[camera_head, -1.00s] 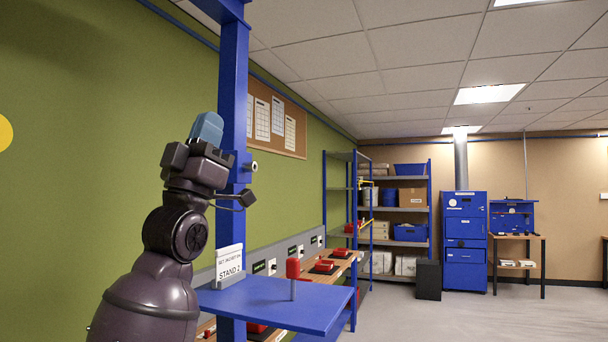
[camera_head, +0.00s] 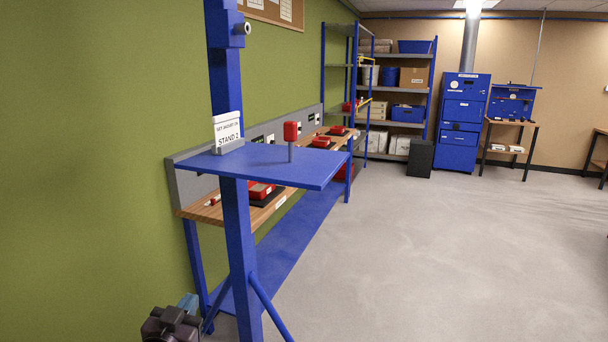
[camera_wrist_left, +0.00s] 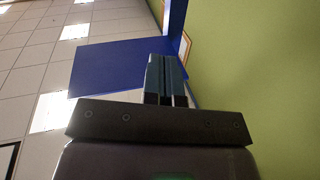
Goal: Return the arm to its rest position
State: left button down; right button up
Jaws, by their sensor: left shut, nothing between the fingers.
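My left gripper (camera_head: 188,302) shows at the bottom left edge of the head view, low beside the post of the blue stand (camera_head: 240,250). Only its blue fingers and part of its dark body are in the picture; the rest of the arm is cut off. In the left wrist view the two blue fingers (camera_wrist_left: 166,77) lie side by side, shut and empty. The underside of a blue panel (camera_wrist_left: 110,68) shows beyond them. My right gripper is not in view.
The stand's blue top (camera_head: 270,168) carries a "STAND 2" sign (camera_head: 227,130) and a red-capped peg (camera_head: 291,132). A wooden bench (camera_head: 200,212) runs along the green wall behind it. Shelves (camera_head: 400,90) and blue cabinets (camera_head: 462,115) stand farther back. The grey floor at right is clear.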

pick_arm(q)
jog(key=s+a+f+n+g+y, duration=0.1)
jog(key=s+a+f+g, duration=0.1)
jog(key=s+f, duration=1)
jog(key=s+a+f+n+g+y, duration=0.1)
jog(key=s+a+f+g, duration=0.2)
jog(key=s+f, duration=0.8)
jog(key=shift+s+f+g, duration=0.35)
jog(key=shift+s+g, duration=0.35)
jog(key=shift+s, duration=0.35)
jog(key=shift+w+d, duration=0.1)
